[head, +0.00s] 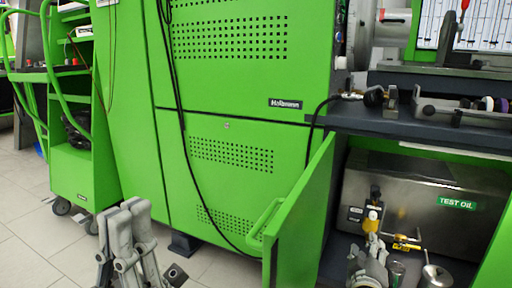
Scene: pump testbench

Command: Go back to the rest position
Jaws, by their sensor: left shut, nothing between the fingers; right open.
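My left gripper (127,212) stands at the lower left with its grey fingers pointing up. It is shut with nothing held, in front of the tiled floor and the green machine. My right gripper (375,243) is at the lower right, in front of the open cabinet compartment. It is open, and its fingers are close to a yellow fitting (371,220) on the test oil tank. Whether it touches the fitting cannot be told. The lower part of each gripper is cut off by the bottom edge.
An open green door (300,222) stands out left of my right gripper. The steel tank (425,203) labelled "TEST OIL" sits under a dark bench (420,125). A small yellow-handled valve (407,246) and metal parts are close by. A green cart (75,175) stands left. Floor (30,240) is clear.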

